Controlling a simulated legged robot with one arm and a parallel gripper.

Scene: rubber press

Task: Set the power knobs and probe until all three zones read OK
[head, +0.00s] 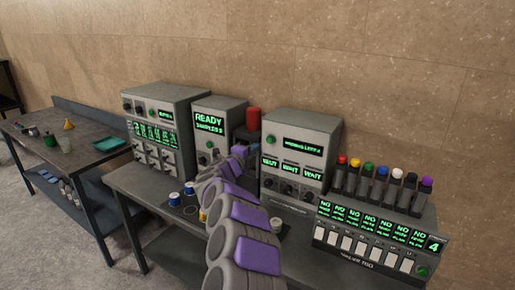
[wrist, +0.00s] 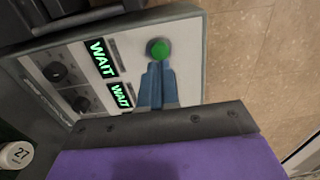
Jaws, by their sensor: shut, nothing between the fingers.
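The grey press unit (head: 300,125) stands on the bench, with three green displays reading WAIT (head: 290,167) and dark power knobs (head: 287,188) below them. A longer display above has text too small to read. The unit's green button (head: 270,139) is at its upper left. In the wrist view, my gripper (wrist: 157,66) is shut and empty, its blue-grey fingertips at the edge of the green button (wrist: 158,48); I cannot tell if they touch. Two WAIT displays (wrist: 102,58) and two knobs (wrist: 55,72) show there. No probe is clearly identifiable.
A box reading READY (head: 209,122) and a larger grey unit with green digits (head: 152,132) stand left. A rack with several coloured caps (head: 382,172) and a console with NO displays (head: 370,222) stand right. Small cups (head: 175,199) sit on the front bench. A side table (head: 85,152) is far left.

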